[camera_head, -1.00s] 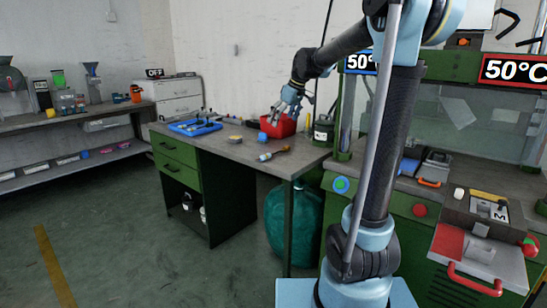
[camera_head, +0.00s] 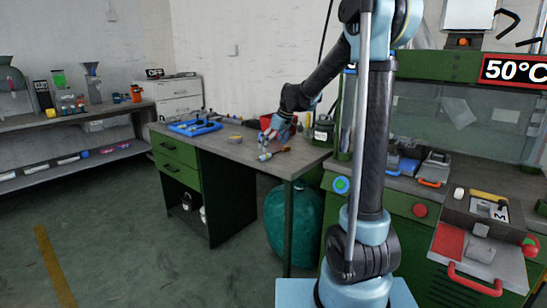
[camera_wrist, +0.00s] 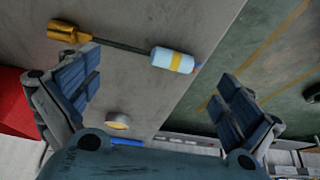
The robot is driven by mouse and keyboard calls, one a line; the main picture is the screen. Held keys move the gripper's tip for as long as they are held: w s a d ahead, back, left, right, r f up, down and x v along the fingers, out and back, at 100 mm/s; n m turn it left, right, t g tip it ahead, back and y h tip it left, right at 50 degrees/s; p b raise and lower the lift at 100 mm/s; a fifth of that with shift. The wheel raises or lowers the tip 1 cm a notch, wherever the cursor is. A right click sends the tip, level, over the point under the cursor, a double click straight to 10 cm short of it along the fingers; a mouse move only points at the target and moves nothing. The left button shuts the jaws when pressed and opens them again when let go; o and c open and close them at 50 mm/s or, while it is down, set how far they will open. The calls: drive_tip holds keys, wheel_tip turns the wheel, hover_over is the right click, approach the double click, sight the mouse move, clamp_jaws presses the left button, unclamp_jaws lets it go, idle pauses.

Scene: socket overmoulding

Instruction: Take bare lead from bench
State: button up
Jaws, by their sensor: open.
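The bare lead appears to be the piece lying on the bench, with a brass-coloured end, a dark stem and a white-and-blue cylinder with a yellow band. In the wrist view the lead (camera_wrist: 125,46) lies across the top, its cylinder between and beyond the fingertips. In the head view the lead (camera_head: 265,157) is near the bench's front edge. My gripper (camera_head: 272,139) is over the bench just behind it, fingers pointing down. In the wrist view my gripper (camera_wrist: 158,70) is open and empty. I cannot tell the exact height between fingers and lead.
The bench (camera_head: 222,145) holds a blue tray (camera_head: 195,127), a red bin (camera_head: 266,122) partly behind my gripper, and a small round yellowish item (camera_wrist: 117,121). A dark canister (camera_head: 323,131) stands right of my gripper. The bench edge is close to the lead.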

sight(270, 154)
drive_tip(key=shift+x, duration=2.2)
drive_tip(key=shift+c, duration=0.5)
drive_tip(key=c, duration=1.7)
